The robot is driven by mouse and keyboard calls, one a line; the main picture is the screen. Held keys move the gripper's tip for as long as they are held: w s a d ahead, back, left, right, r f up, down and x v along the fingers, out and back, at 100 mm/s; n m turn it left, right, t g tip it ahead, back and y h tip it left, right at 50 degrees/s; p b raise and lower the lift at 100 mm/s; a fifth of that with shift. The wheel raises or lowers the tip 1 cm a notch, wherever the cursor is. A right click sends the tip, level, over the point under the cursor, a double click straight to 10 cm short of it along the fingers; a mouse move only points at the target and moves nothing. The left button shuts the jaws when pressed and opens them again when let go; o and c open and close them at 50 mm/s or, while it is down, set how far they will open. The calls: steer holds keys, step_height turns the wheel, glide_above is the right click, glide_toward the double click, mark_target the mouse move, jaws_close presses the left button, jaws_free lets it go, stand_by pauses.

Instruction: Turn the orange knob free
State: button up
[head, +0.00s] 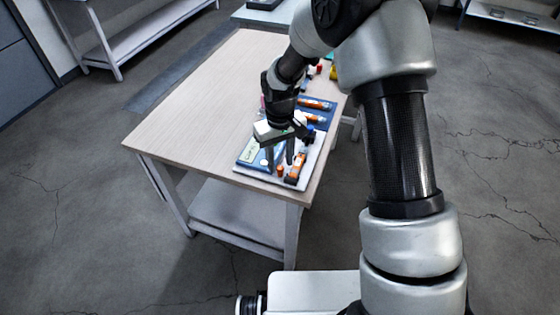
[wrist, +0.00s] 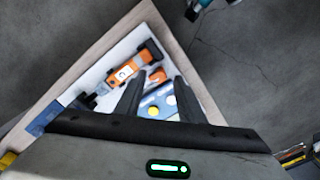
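A small orange knob (wrist: 157,75) shows between the tips of my gripper (wrist: 159,78) in the wrist view. In the head view the orange knob (head: 280,170) is a small spot just below my gripper (head: 280,163). The two dark fingers are apart and the gripper is open, with nothing held. The fingertips look close to the knob; whether they touch it or are level with it I cannot tell. Beside the knob lies an orange and black device (wrist: 130,69), also seen in the head view (head: 296,168).
A white board (head: 248,179) on the wooden table (head: 190,100) carries a blue panel (wrist: 160,102) with yellow and white round spots. More orange parts (head: 314,103) lie on a blue mat behind. The table's left side is clear; its front edge is near the board.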

step_height(320, 180, up, 16)
steer(key=p, duration=0.2)
steer(key=shift+r, duration=0.25)
step_height(320, 180, up, 11)
steer(key=m+t+p, duration=0.1)
steer(key=p, duration=0.3)
glide_above(281, 168)
steer(key=s+d, duration=0.4)
steer(key=s+d+r+m+t+p, duration=0.1)
steer(key=s+d+r+t+p, duration=0.2)
steer(key=s+r, duration=0.4)
steer(key=s+d+r+m+p, duration=0.1)
steer(key=s+d+r+p, duration=0.1)
steer(key=s, duration=0.4)
steer(key=s+d+r+m+t+p, duration=0.1)
steer(key=s+d+r+m+p, duration=0.1)
steer(key=s+d+r, duration=0.3)
steer(key=shift+s+r+t+p, duration=0.3)
steer(key=shift+s+r+p, duration=0.15)
steer(key=shift+r, duration=0.35)
